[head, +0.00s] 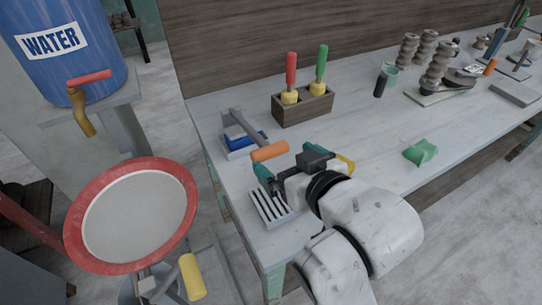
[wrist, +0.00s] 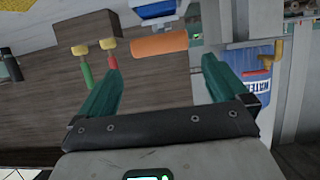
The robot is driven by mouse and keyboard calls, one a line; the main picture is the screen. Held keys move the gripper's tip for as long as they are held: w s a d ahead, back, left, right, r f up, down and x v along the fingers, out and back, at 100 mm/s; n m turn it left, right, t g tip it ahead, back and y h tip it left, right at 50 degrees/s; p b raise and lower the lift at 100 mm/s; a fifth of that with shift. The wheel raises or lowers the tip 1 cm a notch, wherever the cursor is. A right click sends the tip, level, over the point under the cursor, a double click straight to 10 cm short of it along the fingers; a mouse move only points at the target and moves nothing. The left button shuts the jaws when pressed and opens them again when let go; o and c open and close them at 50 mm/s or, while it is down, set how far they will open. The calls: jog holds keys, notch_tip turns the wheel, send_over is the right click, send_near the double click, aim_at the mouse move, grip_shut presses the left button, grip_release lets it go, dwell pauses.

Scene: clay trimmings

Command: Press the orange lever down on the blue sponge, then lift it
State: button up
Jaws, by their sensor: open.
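The orange lever handle (head: 270,151) sits on a grey metal arm near the table's left end, in front of the blue sponge (head: 241,138) on its pale base. The arm passes above the sponge; I cannot tell whether it touches it. My gripper (head: 285,162) is open with teal fingers, close to the handle on its near side. In the wrist view the handle (wrist: 159,46) lies crosswise just beyond and between the open fingertips (wrist: 161,60), apart from both. The sponge (wrist: 158,10) shows at the top edge there, partly cut off.
A slotted grey rack (head: 269,208) lies under my gripper. A wooden block (head: 302,107) with red and green handled tools stands behind. A green lump (head: 420,152) lies to the right. A red-rimmed sieve (head: 130,215) and blue water barrel (head: 65,45) are left of the table.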

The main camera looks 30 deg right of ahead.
aim_at(271, 149)
jog(key=b+x, duration=0.2)
jog(key=b, duration=0.1)
jog(key=shift+f, duration=0.25)
jog(key=shift+w, duration=0.35)
jog(key=shift+x, duration=2.4)
jog(key=shift+c, duration=0.4)
